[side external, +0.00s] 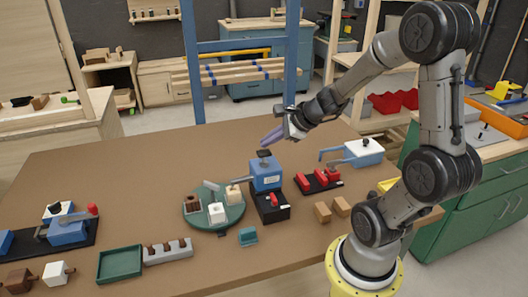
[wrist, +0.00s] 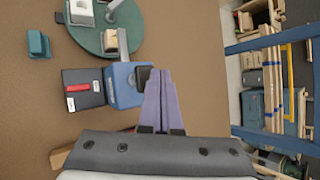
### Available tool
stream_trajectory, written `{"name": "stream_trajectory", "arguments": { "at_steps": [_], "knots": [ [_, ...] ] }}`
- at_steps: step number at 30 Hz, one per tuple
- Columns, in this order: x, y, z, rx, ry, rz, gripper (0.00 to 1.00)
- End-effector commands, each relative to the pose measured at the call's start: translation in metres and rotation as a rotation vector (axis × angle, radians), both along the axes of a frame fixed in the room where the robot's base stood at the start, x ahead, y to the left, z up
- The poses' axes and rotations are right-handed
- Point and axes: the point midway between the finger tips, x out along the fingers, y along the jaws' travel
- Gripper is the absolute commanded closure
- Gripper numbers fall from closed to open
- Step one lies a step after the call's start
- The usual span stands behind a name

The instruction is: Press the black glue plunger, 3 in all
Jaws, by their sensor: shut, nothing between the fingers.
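The black glue plunger (side external: 264,154) stands on top of the blue glue dispenser (side external: 265,176), raised a little above its body. In the wrist view the plunger (wrist: 142,75) shows as a dark square at the end of the blue body (wrist: 122,86), partly hidden by my fingers. My gripper (side external: 266,141) is shut and empty, its purple fingers slanting down just above the plunger. A small gap seems to show between fingertips and plunger in the side view. In the wrist view the fingertips (wrist: 158,72) lie beside and over the plunger's right edge.
A green turntable (side external: 213,221) with several blocks sits left of the dispenser, under its spout. A black base (side external: 270,209) with a red switch lies in front. A black tray of red parts (side external: 318,181) stands to the right. The table's back left is clear.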

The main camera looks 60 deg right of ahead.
Motion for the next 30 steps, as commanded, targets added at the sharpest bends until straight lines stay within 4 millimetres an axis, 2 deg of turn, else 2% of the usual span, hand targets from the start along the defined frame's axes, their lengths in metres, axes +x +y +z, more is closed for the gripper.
{"name": "stream_trajectory", "arguments": {
  "at_steps": [12, 24, 30],
  "knots": [
    [0.0, 0.0, 0.004, 0.0, -0.001, 0.001, 1.0],
    [0.001, 0.0, 0.039, -0.001, -0.003, 0.002, 1.0],
    [0.0, 0.0, 0.05, 0.0, -0.001, 0.001, 1.0]
  ]
}}
